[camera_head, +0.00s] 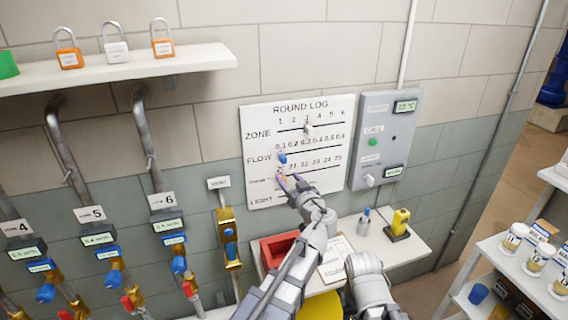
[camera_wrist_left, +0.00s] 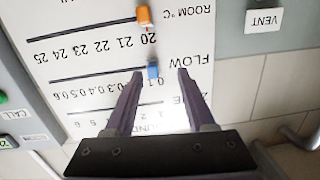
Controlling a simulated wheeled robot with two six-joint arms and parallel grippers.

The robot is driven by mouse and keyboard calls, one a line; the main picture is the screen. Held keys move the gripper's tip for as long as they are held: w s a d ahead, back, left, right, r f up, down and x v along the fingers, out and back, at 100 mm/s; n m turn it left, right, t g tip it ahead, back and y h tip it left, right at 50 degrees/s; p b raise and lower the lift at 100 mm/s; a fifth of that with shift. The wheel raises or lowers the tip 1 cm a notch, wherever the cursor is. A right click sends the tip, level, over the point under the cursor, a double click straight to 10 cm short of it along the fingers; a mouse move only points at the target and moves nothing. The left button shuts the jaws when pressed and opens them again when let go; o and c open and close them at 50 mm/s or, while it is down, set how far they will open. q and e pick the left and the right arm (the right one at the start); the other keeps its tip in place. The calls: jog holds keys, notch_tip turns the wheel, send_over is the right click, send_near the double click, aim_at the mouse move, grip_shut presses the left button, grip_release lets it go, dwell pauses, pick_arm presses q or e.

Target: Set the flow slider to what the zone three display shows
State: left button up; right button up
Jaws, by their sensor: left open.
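The white ROUND LOG board (camera_head: 262,190) hangs on the wall with ZONE, FLOW, ROOM °C and LIGHT rows. The blue flow slider knob (camera_head: 282,158) is at the low end of its scale, near 0.1. In the left wrist view, where the board is upside down, this blue knob (camera_wrist_left: 153,71) shows between my open left fingertips (camera_wrist_left: 160,74). I cannot tell whether they touch it. In the head view my left gripper (camera_head: 287,181) is at the board, just below the knob. The zone knob (camera_head: 307,128) is near 3. No zone three display is in view. My right gripper is not visible.
An orange knob (camera_wrist_left: 144,15) is on the ROOM °C row. Displays labelled 4 (camera_head: 27,249), 5 (camera_head: 98,239) and 6 (camera_head: 168,225) hang by pipes at left. A grey panel (camera_head: 385,140) is right of the board. A shelf with a red tray (camera_head: 277,249) is below.

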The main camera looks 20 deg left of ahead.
aim_at(285, 161)
pick_arm(q)
jog(key=shift+t, duration=0.7)
jog(key=shift+w+d+r+x, duration=0.15)
jog(key=shift+r+x, duration=0.1)
jog(key=shift+x, duration=1.2)
jog(key=shift+w+d+r+x, duration=0.1)
jog(key=shift+d+r+x, duration=0.15)
jog(key=shift+x, duration=1.2)
jog(key=shift+w+d+r+x, duration=0.1)
jog(key=shift+r+x, duration=0.15)
jog(key=shift+x, duration=1.2)
jog(key=shift+c, duration=0.3)
grip_shut()
